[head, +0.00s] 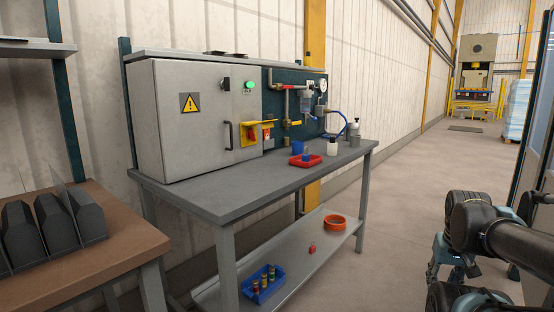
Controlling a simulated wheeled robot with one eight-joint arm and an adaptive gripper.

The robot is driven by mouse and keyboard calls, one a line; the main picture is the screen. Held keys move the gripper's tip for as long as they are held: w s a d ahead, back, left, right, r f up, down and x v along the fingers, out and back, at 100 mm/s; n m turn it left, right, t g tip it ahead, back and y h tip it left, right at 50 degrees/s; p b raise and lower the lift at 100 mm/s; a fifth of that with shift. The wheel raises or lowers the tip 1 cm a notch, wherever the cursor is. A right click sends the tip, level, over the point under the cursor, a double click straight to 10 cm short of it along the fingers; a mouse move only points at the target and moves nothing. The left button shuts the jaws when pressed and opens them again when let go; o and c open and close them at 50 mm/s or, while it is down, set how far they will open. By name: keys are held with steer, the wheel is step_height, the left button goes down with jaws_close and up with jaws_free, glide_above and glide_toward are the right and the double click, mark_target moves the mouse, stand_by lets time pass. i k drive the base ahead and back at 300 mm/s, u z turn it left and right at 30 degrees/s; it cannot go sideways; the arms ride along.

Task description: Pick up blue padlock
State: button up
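I cannot make out a clear padlock shape in blue. A small blue object (298,147) shows at the red tray (294,162) on the grey workbench (235,190). It is too small to tell whether it is the blue padlock. Another small bluish-grey item (308,152) stands in the tray beside it. A small red item (312,248), perhaps a padlock, lies on the lower shelf. My arm is at the right edge, well apart from the bench. A teal and dark part hangs below it, possibly my gripper (445,280); its finger state is unclear.
A grey cabinet (190,120) and a valve panel fill the bench's back. White bottles (332,147) stand right of the tray. The lower shelf holds a blue bin (250,296) and an orange bowl (334,228). A brown table (100,255) is at left. Floor between bench and arm is clear.

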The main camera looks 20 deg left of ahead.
mark_target(306, 158)
steer(key=u, duration=0.35)
steer(key=i, duration=1.05)
steer(key=u, duration=0.3)
